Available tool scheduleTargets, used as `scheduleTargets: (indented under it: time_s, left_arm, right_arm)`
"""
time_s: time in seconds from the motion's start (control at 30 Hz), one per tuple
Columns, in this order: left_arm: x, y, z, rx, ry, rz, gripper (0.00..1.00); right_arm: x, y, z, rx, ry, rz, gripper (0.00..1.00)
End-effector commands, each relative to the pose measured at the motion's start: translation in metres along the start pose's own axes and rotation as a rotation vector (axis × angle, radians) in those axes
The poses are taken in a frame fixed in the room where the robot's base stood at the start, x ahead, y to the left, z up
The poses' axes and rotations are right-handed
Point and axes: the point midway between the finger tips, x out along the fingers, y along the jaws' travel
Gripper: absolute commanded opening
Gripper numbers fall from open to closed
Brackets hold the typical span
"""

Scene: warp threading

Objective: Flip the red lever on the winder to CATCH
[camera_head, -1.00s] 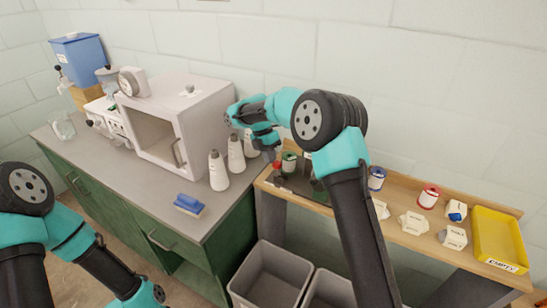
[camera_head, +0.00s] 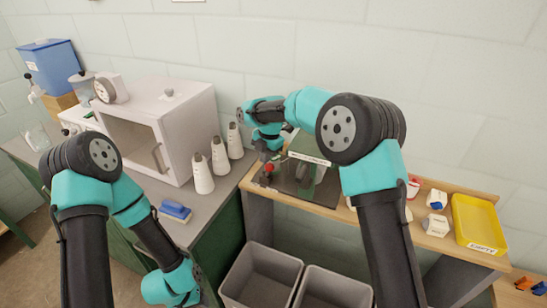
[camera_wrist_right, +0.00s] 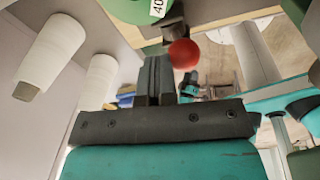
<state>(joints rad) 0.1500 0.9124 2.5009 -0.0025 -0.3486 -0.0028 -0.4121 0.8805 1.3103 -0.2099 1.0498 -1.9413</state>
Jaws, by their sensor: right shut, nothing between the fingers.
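The winder (camera_head: 318,188) sits at the left end of the wooden shelf, a dark plate with a clear panel and a white label I cannot read. Its red lever knob (camera_head: 268,168) is at the left of the plate. In the right wrist view the round red knob (camera_wrist_right: 184,54) is right beside my fingertips. My right gripper (camera_head: 266,153) is shut and empty, pointing down close to the knob; I cannot tell if they touch. Its closed fingers (camera_wrist_right: 155,80) show in the wrist view. My left arm hangs at the lower left, its fingers out of view.
White cones (camera_head: 202,173) stand on the grey counter left of the winder, beside a white box-shaped oven (camera_head: 178,120) and a blue brush (camera_head: 175,210). A yellow tray (camera_head: 480,222) is at the shelf's right end. Grey bins (camera_head: 262,275) stand below.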

Motion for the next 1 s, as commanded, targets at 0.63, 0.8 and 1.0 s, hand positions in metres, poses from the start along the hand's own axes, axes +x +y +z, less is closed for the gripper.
scheduleTargets:
  time_s: [0.63,0.8,1.0]
  left_arm:
    - [0.0,-0.0001,0.0,0.0,0.0,0.0,0.43]
    - [0.0,-0.0001,0.0,0.0,0.0,0.0,0.43]
    - [0.0,-0.0001,0.0,0.0,0.0,0.0,0.43]
  right_arm:
    - [0.0007,0.0018,-0.0067,-0.021,0.001,-0.006,0.0]
    - [0.0005,0.0019,-0.0065,-0.02,0.001,-0.006,0.0]
    - [-0.0045,0.0068,-0.0034,-0.013,-0.001,-0.003,0.0]
